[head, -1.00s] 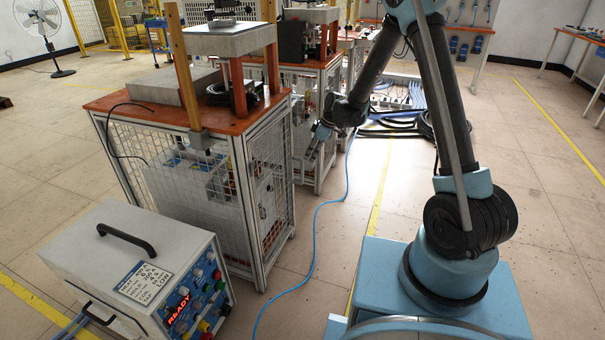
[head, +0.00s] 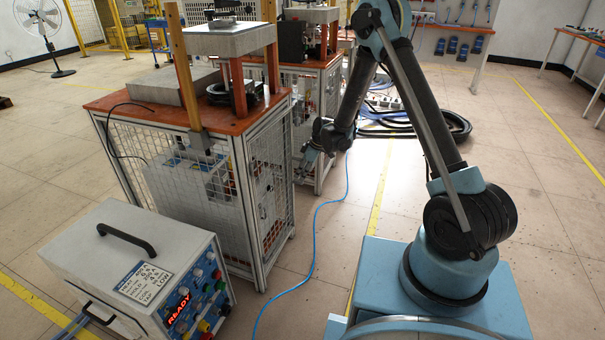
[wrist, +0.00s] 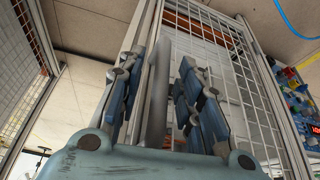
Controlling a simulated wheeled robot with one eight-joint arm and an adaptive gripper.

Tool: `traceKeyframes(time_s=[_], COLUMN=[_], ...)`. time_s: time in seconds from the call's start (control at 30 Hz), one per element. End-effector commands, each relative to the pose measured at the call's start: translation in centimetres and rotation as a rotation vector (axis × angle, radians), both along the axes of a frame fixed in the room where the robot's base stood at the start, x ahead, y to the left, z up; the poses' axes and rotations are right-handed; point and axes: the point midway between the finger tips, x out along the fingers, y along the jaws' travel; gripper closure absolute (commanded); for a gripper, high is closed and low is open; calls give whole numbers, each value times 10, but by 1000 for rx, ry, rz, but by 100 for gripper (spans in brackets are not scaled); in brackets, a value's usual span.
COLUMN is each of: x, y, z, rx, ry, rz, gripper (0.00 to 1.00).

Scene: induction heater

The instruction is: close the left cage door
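The near orange-topped machine bench has a wire-mesh cage (head: 268,190) beneath it. I cannot tell for sure which mesh panel is the left door, or how far it stands open. My gripper (head: 308,160) is by the far right corner of this cage, low beside its frame. In the wrist view my gripper (wrist: 160,100) has its two blue-grey fingers spread apart. A grey upright bar (wrist: 157,92) shows between them; whether it touches a finger is unclear. A mesh panel (wrist: 225,75) in a metal frame lies behind and to the right of the fingers.
A second caged bench (head: 305,85) stands just behind the first. A control box (head: 140,270) with a READY display stands at the front left. A blue cable (head: 318,210) runs over the floor, and black hoses (head: 430,122) lie behind my arm. Floor to the right is clear.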

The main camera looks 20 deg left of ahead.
Motion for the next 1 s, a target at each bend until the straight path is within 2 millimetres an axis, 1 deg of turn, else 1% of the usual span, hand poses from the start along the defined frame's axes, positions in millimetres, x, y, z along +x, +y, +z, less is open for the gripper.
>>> traceKeyframes(time_s=[0.27,0.3,0.37,0.4,0.43,0.67,0.87,1.0], x=[0,0,0,0,0,1,6,7], y=[0,0,0,0,0,3,24,28], z=[-1,-1,-1,-1,-1,-1,-1,0], rx=[0,0,0,0,0,0,1,2], ry=[0,0,0,0,0,-1,0,-1], rz=[0,0,0,0,0,7,73,87], gripper=[67,76,90,99,100,100,100,100])
